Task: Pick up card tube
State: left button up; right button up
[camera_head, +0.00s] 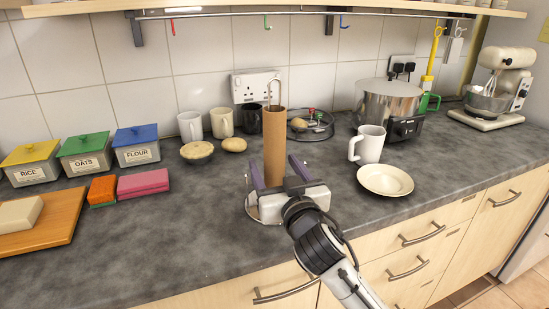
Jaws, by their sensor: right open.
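The brown card tube (273,142) stands upright on the worktop, with a thin metal rod (274,90) with a bent top showing above it. My right gripper (275,166) is open in front of the tube. Its two purple-grey fingers point away, one on each side of the tube's lower part. I cannot tell whether they touch it. The gripper body hides the tube's bottom end. My left gripper is not in view.
A white mug (366,145) and a cream plate (385,180) stand to the right, before a steel pot (390,103). Pink (143,184) and orange (102,190) blocks lie left.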

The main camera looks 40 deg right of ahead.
aim_at(270, 156)
jog(key=x, duration=0.2)
jog(key=shift+w, duration=0.35)
jog(key=shift+w+d, duration=0.15)
jog(key=shift+w, duration=0.1)
jog(key=c, duration=1.1)
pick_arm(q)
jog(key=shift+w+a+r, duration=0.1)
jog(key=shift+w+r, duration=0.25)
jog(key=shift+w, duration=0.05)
